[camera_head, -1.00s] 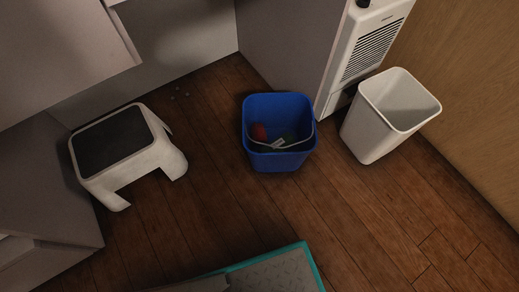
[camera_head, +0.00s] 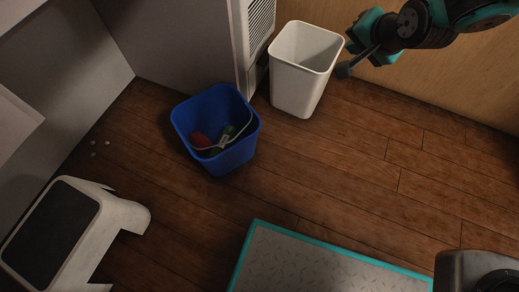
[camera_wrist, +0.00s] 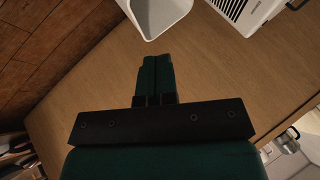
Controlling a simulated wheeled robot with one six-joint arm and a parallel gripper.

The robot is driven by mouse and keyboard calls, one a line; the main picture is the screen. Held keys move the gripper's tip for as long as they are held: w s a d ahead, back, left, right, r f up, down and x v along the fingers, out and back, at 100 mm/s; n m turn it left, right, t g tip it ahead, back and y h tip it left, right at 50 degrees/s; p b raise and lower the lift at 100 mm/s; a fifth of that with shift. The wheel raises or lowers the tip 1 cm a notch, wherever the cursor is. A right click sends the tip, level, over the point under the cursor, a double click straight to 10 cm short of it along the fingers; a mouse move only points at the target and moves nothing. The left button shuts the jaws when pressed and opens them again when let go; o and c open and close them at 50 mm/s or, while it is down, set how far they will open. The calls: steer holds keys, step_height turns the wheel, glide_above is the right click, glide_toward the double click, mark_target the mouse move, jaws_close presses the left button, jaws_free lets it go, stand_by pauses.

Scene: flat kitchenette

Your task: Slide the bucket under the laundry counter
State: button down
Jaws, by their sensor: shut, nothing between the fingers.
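A blue bucket (camera_head: 216,130) stands upright on the wooden floor, left of centre in the head view. It has a thin pale handle and holds a red item, a green item and a white-marked item. The grey counter's side panel (camera_head: 205,40) stands behind it, with an open space to the left of that panel. My gripper (camera_head: 345,69) is at the upper right, beside the white bin and well apart from the bucket. In the wrist view my gripper (camera_wrist: 155,62) has its fingers together with nothing between them. The bucket is not in the wrist view.
A white bin (camera_head: 300,75) stands right of the bucket; its edge also shows in the wrist view (camera_wrist: 158,14). A white step stool (camera_head: 125,217) with a dark top is at lower left. A teal-edged mat (camera_head: 300,265) lies in front. Several small bits (camera_head: 93,154) lie near the opening.

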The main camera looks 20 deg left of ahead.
steer(key=w+a+f+m+t+b, duration=0.1)
steer(key=w+a+f, duration=0.1)
steer(key=f, duration=0.4)
steer(key=w+a+f+m+t, duration=0.1)
steer(key=w+a+f, duration=0.1)
steer(key=f, duration=0.4)
steer(key=m+y+b, duration=0.1)
steer(key=y+b, duration=0.9)
steer(key=b, duration=0.1)
glide_toward(256, 144)
steer(key=w+a, duration=0.3)
steer(key=w, duration=0.1)
steer(key=shift+a+t+p, duration=0.4)
steer(key=shift+a+p, duration=0.05)
steer(key=shift+a, duration=0.5)
steer(key=shift+s+a, duration=0.15)
steer(key=shift+a, duration=0.55)
